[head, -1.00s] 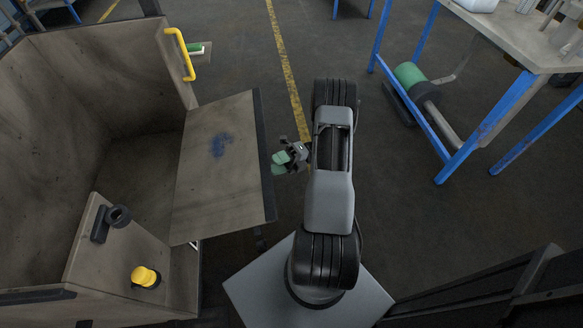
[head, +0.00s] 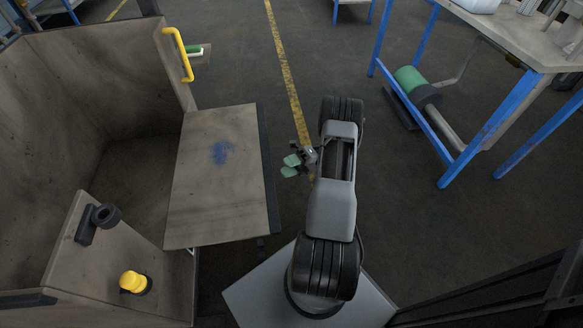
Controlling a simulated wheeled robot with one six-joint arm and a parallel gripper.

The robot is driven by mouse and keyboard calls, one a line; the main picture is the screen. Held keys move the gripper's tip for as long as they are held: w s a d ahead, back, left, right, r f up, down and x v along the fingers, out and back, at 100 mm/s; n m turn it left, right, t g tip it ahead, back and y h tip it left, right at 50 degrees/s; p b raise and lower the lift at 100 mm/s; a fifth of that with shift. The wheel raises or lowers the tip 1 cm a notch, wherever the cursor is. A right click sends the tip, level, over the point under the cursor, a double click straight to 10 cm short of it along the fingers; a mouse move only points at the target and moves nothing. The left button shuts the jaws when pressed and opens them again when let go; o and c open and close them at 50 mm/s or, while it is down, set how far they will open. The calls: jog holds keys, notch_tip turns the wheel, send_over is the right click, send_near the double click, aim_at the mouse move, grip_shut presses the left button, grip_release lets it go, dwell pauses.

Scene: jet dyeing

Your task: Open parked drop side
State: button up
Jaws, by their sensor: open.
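The drop side (head: 215,190) is a flat, worn brown panel with a blue smudge and a dark outer edge. It hangs folded outward from the open side of a large bin (head: 75,80) at the left and looks close to level. My gripper (head: 290,165), with green fingertips, is open and empty. It is just to the right of the panel's dark edge, apart from it in the picture. The yellow handle (head: 180,55) is on the bin's far post. A dark round fitting (head: 104,215) and a yellow knob (head: 134,282) are on the near corner panel.
A blue-legged workbench (head: 515,50) stands at the upper right, with a green-ended roller (head: 412,80) low beside it. A yellow floor line (head: 285,75) runs beyond my arm. The floor between bin and bench is mostly clear.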

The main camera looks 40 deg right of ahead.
jog(key=shift+d+f+p, duration=0.65)
jog(key=shift+p, duration=0.45)
jog(key=s+a+f+n+g+h, duration=0.2)
jog(key=s+a+f+n+h, duration=0.1)
jog(key=n, duration=0.5)
jog(key=s+a+r+n+t+h+p, duration=0.1)
jog(key=a+r+n+h+p, duration=0.4)
jog(key=r, duration=1.2)
jog(key=s+a+r+n+t+h+p, duration=0.1)
jog(key=a+r+n+h+p, duration=0.4)
jog(key=r+n+p, duration=0.6)
jog(key=s+a+r+n+t+h+p, duration=0.1)
jog(key=s+a+r+n+h+p, duration=0.2)
jog(key=r+n, duration=0.9)
notch_tip(320, 180, up, 13)
jog(key=a+h+p, duration=0.2)
jog(key=h+p, duration=0.2)
jog(key=p, duration=0.2)
jog(key=shift+s+t, duration=0.35)
jog(key=shift+t, duration=0.05)
